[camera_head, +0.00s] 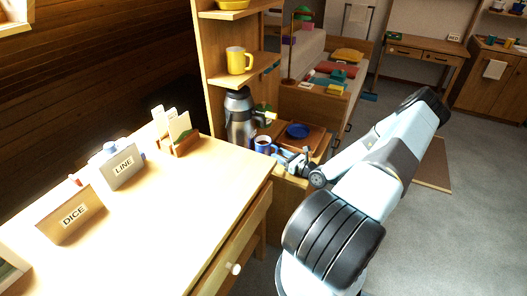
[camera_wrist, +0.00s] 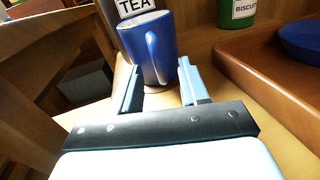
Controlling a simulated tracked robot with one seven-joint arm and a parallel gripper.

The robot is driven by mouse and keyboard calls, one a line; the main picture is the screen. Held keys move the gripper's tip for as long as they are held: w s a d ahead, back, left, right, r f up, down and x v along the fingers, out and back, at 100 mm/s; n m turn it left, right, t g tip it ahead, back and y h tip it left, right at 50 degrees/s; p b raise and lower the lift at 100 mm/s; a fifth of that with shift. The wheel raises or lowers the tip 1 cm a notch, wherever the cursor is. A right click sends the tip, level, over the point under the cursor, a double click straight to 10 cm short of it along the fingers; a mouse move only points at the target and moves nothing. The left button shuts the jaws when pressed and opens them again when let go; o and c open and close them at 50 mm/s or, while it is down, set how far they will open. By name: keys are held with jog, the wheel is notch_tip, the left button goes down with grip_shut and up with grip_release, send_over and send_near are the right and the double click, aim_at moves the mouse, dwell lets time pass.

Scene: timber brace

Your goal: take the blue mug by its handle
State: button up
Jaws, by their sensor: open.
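The blue mug (camera_wrist: 166,34) stands upright straight ahead of my gripper (camera_wrist: 159,66) in the wrist view. Its handle (camera_wrist: 152,54) faces the camera and shows between my two open fingers. The fingers are apart, one on either side of the handle, and hold nothing. I cannot tell how deep the handle lies between them. In the head view the mug (camera_head: 263,144) stands on a low wooden surface, just left of my gripper (camera_head: 284,157).
A steel flask (camera_head: 239,118) stands behind the mug; a TEA label (camera_wrist: 136,6) shows behind it in the wrist view. A wooden tray (camera_wrist: 262,84) with a blue plate (camera_head: 297,131) lies to the right. A green BISCUIT tin (camera_wrist: 236,13) stands behind. A wooden desk (camera_head: 190,190) is at left.

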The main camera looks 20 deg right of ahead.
jog(key=shift+w+a, duration=0.15)
jog(key=shift+w, duration=0.2)
jog(key=shift+c, duration=0.3)
grip_shut()
